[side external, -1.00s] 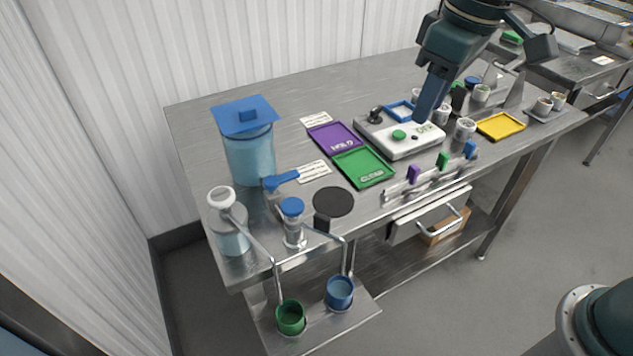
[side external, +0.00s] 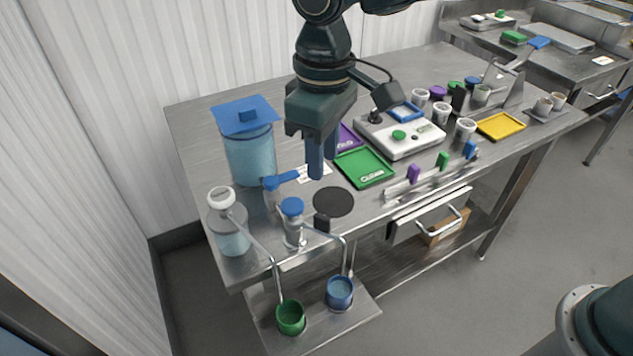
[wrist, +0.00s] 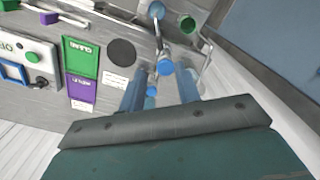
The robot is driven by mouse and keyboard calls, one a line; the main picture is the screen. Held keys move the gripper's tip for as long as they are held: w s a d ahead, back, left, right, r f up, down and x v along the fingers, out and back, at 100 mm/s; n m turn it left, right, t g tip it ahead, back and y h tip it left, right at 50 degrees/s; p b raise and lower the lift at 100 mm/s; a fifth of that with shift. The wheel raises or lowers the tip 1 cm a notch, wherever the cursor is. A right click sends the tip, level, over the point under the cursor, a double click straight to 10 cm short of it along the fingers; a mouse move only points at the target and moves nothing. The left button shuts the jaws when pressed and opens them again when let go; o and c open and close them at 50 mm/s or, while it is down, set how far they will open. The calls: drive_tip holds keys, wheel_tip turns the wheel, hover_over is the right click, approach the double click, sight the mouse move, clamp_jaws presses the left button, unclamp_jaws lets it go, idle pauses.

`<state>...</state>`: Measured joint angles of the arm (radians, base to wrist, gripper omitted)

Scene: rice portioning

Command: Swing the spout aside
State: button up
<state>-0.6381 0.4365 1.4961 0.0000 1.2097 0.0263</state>
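A tall blue-tinted container (side external: 250,158) with a blue lid stands at the back left of the bench. A blue lever-like piece (side external: 282,180) juts out at its lower right. In front of it is a metal post with a blue cap (side external: 292,207); a thin bent metal tube (side external: 330,238) runs from it over the bench edge to a blue cup (side external: 340,292). I cannot tell which part is the spout. My gripper (side external: 317,172) points down just right of the lever. In the wrist view its fingers (wrist: 162,82) are apart, with nothing visibly held.
A bottle with a round white top (side external: 231,230) stands at the front left corner, its tube leading towards a green cup (side external: 291,317). A black disc (side external: 333,202), green tray (side external: 364,167) and scale (side external: 415,144) lie to the right. Bare bench shows behind the trays.

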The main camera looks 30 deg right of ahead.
sight(322, 216)
wheel_tip(322, 216, down, 14)
drive_tip(key=shift+r, duration=0.15)
idle(0.7)
drive_tip(key=shift+c, duration=0.2)
clamp_jaws()
